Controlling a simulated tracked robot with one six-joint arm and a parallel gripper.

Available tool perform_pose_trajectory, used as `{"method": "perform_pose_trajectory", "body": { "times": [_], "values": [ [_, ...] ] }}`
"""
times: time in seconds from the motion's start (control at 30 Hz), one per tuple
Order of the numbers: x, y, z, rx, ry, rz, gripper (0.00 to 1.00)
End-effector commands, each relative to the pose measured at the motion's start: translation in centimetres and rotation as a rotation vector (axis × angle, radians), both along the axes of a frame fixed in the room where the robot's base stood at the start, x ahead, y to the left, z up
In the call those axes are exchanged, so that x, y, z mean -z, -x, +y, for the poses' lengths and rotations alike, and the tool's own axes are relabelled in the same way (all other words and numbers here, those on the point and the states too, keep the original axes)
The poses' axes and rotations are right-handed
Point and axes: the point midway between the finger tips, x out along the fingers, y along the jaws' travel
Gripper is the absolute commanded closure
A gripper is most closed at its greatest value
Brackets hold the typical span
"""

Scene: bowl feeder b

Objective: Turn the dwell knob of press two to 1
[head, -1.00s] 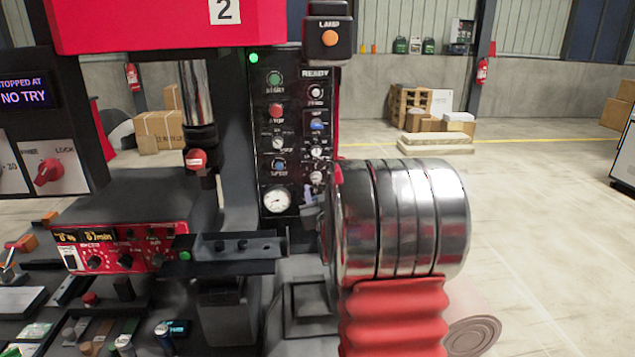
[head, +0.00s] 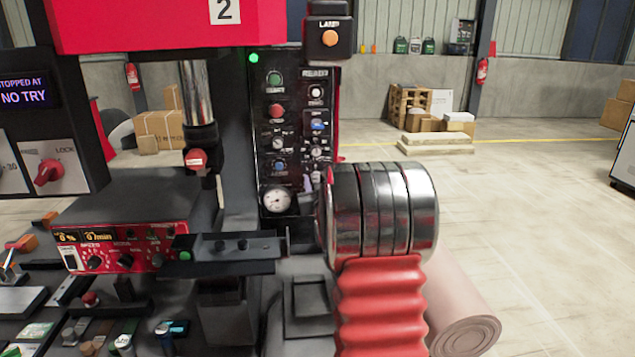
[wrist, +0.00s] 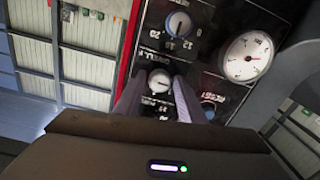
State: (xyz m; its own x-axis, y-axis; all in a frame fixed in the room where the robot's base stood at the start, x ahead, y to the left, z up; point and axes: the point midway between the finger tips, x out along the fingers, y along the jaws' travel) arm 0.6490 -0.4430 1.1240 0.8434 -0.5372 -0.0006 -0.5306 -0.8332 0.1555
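The control panel of press two (head: 264,130) stands upright in the head view, with several knobs and buttons in two columns. In the wrist view, a small pale knob (wrist: 160,80) sits beside lettering that seems to read DWELL; its pointer setting is too small to read. My gripper (wrist: 160,88) is at the panel, one finger on either side of this pale knob. The fingers look apart, and I cannot tell whether they touch it. In the head view my gripper is mostly hidden behind my silver wrist, at the panel's lower right.
A blue knob (wrist: 180,24) marked 12, 16 and 20 and a dial gauge (wrist: 248,57) are close to my gripper. A blue reset button (wrist: 212,105) is beside the right finger. A dark bracket (head: 225,255) and a red control box (head: 125,235) stand left of my arm.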

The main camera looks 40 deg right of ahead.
Motion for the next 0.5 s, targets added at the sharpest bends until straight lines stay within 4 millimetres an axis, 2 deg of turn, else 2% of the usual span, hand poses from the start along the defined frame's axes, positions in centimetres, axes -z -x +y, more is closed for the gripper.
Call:
{"method": "perform_pose_trajectory", "body": {
  "times": [0.07, 0.43, 0.5],
  "values": [
    [-0.01, 0.01, 0.00, 0.000, 0.000, 0.000, 0.70],
    [0.00, 0.07, -0.05, 0.001, 0.000, 0.000, 0.96],
    [0.00, 0.07, -0.05, 0.001, 0.000, 0.000, 0.96]
  ]
}}
